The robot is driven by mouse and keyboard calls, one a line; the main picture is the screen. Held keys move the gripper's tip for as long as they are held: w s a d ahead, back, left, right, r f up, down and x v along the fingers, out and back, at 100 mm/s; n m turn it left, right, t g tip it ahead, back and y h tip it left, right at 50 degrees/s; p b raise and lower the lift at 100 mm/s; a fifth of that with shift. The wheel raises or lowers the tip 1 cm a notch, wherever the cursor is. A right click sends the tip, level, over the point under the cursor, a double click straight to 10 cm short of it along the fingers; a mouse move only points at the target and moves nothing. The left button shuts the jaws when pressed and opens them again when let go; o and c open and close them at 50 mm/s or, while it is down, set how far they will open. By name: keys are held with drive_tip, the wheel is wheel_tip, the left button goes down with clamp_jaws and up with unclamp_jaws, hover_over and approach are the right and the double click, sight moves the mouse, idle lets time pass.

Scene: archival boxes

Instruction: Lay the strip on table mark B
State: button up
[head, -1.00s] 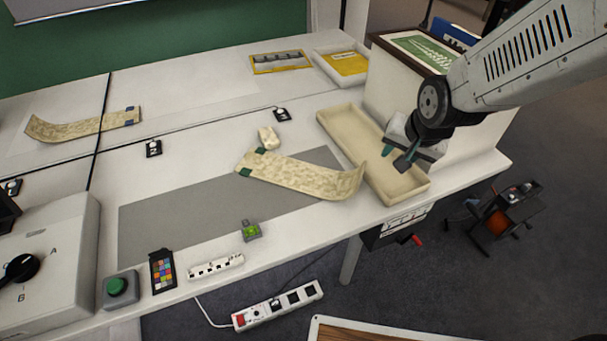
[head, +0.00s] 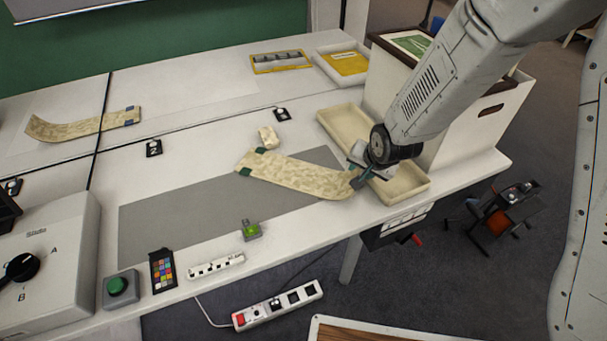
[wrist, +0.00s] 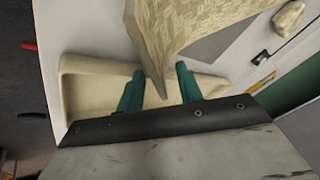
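A tan mottled strip (head: 300,176) with green tabs at its left end lies across the grey mat (head: 165,218). Its right end reaches the tan tray (head: 345,125). My gripper (head: 358,182) is at that right end. In the wrist view, the green fingers of my gripper (wrist: 158,88) are apart, with the pointed edge of the strip (wrist: 180,35) between them; I see no firm grip. A second tan strip (head: 85,125) with blue tabs lies at the far left. I cannot make out a table mark reading B; one black marker (head: 153,148) reads 2.
A small green-topped device (head: 251,230), a colour card (head: 162,270) and a green button (head: 118,288) are at the front. A white box (head: 480,115) stands right of the tray. The mat's left part is bare.

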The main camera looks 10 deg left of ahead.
drive_tip(key=shift+w+a+f, duration=0.1)
drive_tip(key=shift+w+f, duration=0.05)
drive_tip(key=shift+f, duration=0.1)
clamp_jaws()
drive_tip(key=shift+r, duration=0.1)
